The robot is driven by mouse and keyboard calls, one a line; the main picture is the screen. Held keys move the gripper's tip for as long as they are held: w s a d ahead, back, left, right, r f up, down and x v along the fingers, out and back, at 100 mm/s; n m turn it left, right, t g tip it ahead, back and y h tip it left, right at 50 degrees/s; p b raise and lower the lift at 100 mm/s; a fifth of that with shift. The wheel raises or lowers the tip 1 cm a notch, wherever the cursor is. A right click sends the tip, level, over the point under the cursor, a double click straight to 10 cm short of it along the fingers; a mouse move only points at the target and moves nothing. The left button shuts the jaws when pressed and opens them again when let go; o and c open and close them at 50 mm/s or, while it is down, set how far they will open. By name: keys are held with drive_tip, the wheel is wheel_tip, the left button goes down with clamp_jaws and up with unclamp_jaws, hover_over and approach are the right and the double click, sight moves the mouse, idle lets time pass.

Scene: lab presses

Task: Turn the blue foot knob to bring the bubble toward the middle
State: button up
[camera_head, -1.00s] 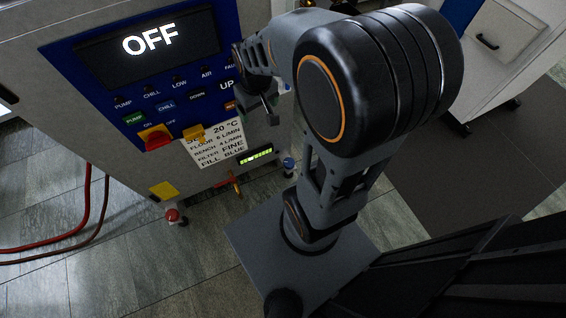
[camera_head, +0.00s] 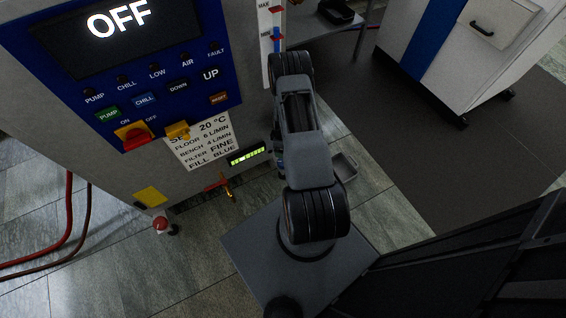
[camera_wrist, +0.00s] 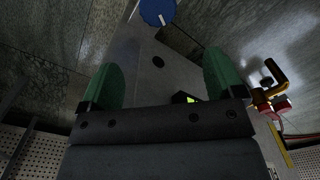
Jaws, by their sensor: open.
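The blue foot knob (camera_wrist: 157,11) shows at the top edge of the wrist view, with a white mark on it. My gripper (camera_wrist: 161,72) is open, its two green fingers apart with nothing between them. The knob lies beyond the fingertips, apart from them. In the head view my arm hides the knob and most of the gripper. The bubble level (camera_head: 247,154) is a lit yellow-green strip low on the cabinet front; a paler spot seems to sit left of its middle. A small green part of it shows in the wrist view (camera_wrist: 187,98).
A brass tap (camera_head: 228,190) with a red handle sticks out below the level; it is at the right in the wrist view (camera_wrist: 270,85). A red foot knob (camera_head: 161,225) stands at the cabinet's left. A grey tray (camera_head: 345,166) lies on the floor.

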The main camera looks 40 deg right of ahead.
wheel_tip(320, 180, down, 14)
drive_tip(key=b, duration=0.5)
drive_tip(key=shift+d+f, duration=0.1)
drive_tip(key=shift+f, duration=0.15)
drive_tip(key=shift+c, duration=0.4)
drive_tip(key=c, duration=0.8)
drive_tip(key=shift+c, duration=0.2)
